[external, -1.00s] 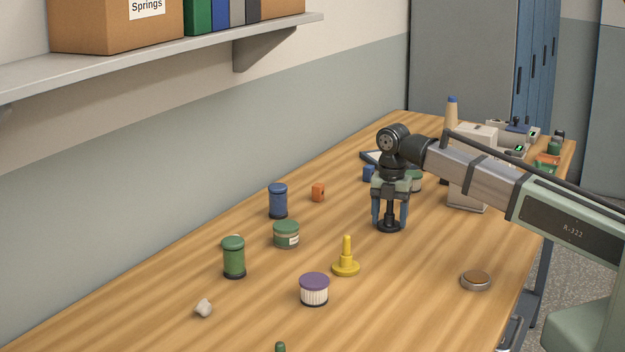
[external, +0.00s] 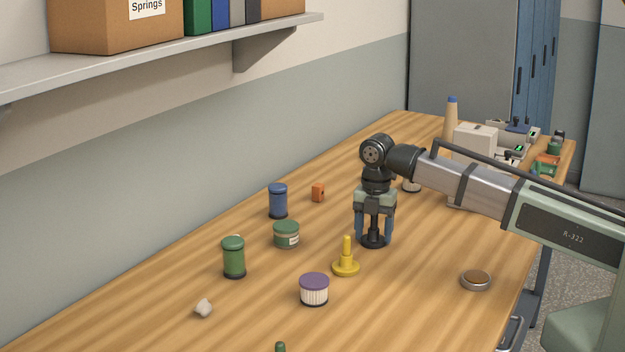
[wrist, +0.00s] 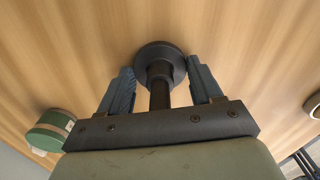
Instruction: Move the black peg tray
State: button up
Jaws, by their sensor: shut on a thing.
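The black peg tray (external: 374,242), a round dark base with an upright post, is at the middle of the table in the external view, just behind the yellow peg tray (external: 346,266). My gripper (external: 374,238) points straight down and is shut on the black peg tray, one blue finger on each side of its post. In the wrist view, the round base (wrist: 160,52) shows beyond the fingers (wrist: 161,88). The tray looks upright; I cannot tell whether its base touches the table.
A green-lidded jar (external: 286,234), a blue spool (external: 278,200) and a green spool (external: 233,257) stand to the left. A purple-lidded jar (external: 314,290) stands in front.

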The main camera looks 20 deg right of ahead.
aim_at(368, 227)
jog(key=shift+s+a, duration=0.5)
jog(key=shift+s, duration=0.05)
jog(key=o, duration=1.1)
jog(key=shift+r, duration=0.1)
notch_tip(368, 227, up, 14)
jog(key=shift+f, duration=0.2)
jog(key=shift+w, duration=0.15)
